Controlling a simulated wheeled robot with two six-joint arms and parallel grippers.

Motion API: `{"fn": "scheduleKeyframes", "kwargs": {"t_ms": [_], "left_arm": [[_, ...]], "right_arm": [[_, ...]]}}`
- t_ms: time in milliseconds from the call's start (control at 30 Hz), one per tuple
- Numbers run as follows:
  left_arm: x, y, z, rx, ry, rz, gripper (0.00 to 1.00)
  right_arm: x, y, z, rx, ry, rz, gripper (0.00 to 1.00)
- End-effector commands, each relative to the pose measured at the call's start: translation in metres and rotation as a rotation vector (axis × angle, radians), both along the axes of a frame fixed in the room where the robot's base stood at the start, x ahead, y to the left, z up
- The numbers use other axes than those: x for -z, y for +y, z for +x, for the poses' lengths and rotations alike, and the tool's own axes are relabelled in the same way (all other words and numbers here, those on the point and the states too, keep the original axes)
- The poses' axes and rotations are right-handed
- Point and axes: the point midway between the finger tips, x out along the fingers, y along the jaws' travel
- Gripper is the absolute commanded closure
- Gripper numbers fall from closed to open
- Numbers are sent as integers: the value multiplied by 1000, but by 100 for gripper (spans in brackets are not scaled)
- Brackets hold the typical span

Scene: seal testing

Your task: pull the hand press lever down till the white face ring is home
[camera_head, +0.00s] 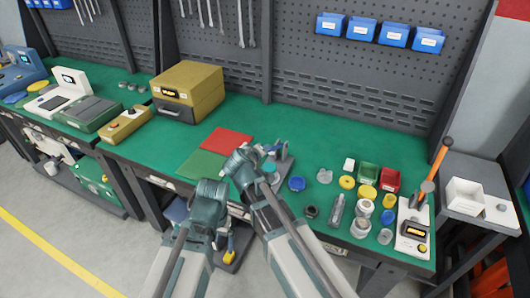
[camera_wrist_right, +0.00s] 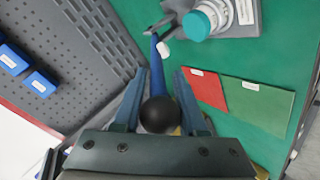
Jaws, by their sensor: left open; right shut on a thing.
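The hand press (camera_head: 283,168) stands on the green bench in the head view, partly hidden behind my right arm. In the right wrist view its blue lever (camera_wrist_right: 157,72) ends in a black ball knob (camera_wrist_right: 158,115). My right gripper (camera_wrist_right: 158,98) is shut on the lever at the knob, one finger on each side. Beyond it are a teal round part (camera_wrist_right: 198,24) with a pale ring-like edge and a grey base (camera_wrist_right: 244,31). I cannot tell how the white face ring is seated. My left gripper (camera_head: 219,240) hangs open and empty in front of the bench edge.
A red mat (camera_head: 228,142) and a green mat (camera_head: 202,165) lie left of the press. Rings, jars and small bins, including a red bin (camera_head: 390,179), crowd the bench to the right. A yellow-brown box (camera_head: 187,92) stands at the back left. A pegboard wall closes the back.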

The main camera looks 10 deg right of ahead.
Motion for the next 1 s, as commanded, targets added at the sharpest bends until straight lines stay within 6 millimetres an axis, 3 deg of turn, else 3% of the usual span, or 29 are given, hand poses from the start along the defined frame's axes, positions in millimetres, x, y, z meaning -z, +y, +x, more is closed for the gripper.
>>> {"fn": "scheduleKeyframes", "kwargs": {"t_ms": [33, 400, 1000], "left_arm": [[13, 0, 0, 0, 0, 0, 4], [53, 0, 0, 0, 0, 0, 4], [66, 0, 0, 0, 0, 0, 4]], "right_arm": [[13, 2, -5, 2, 2, 1, 100], [55, 12, -18, 5, 7, 8, 100], [67, 13, -20, 6, 8, 9, 100]]}}
